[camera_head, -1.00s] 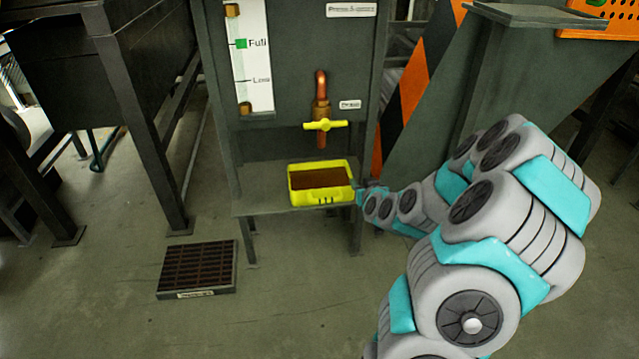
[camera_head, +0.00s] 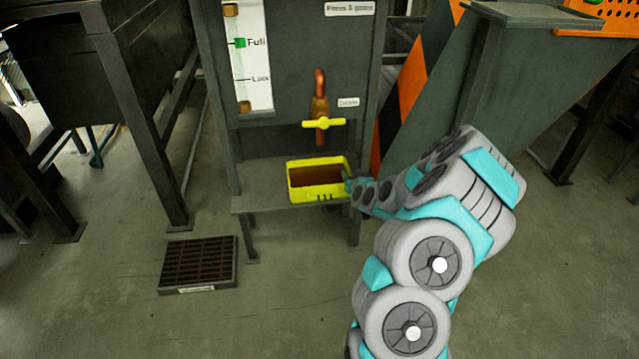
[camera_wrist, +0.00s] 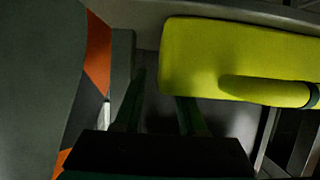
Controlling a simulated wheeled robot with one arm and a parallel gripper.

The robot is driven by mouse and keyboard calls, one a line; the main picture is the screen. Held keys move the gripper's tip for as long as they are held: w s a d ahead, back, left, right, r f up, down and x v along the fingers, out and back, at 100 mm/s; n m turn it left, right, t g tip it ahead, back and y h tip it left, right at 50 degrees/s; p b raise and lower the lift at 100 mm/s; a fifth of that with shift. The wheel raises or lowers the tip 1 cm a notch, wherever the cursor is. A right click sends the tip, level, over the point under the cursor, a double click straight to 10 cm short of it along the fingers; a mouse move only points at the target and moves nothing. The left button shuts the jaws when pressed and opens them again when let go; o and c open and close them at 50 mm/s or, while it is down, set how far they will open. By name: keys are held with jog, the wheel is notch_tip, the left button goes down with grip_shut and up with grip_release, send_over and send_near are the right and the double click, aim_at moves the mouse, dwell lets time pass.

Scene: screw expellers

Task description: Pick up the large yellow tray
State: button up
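The large yellow tray (camera_head: 321,196) sits on the low grey shelf under the tap, with brown contents inside. In the wrist view the tray's yellow wall (camera_wrist: 190,60) fills the upper right, with a rounded yellow handle (camera_wrist: 262,91) sticking out of it. My gripper (camera_head: 349,182) is at the tray's right side in the head view; its tips are small there, and contact cannot be told. In the wrist view my gripper (camera_wrist: 158,100) has its two dark green fingers apart with nothing between them. The right finger's tip lies near the wall's lower edge, left of the handle.
A tap with a yellow handle (camera_head: 323,123) hangs above the tray on the grey machine (camera_head: 300,60). The grey shelf (camera_head: 262,203) stands on thin legs. An orange-black striped panel (camera_head: 413,75) is at right. A floor grate (camera_head: 198,263) lies at lower left.

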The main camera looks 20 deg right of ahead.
jog(key=shift+x, duration=1)
jog(key=shift+r, duration=0.1)
jog(key=shift+c, duration=0.2)
grip_shut()
dwell(0.5)
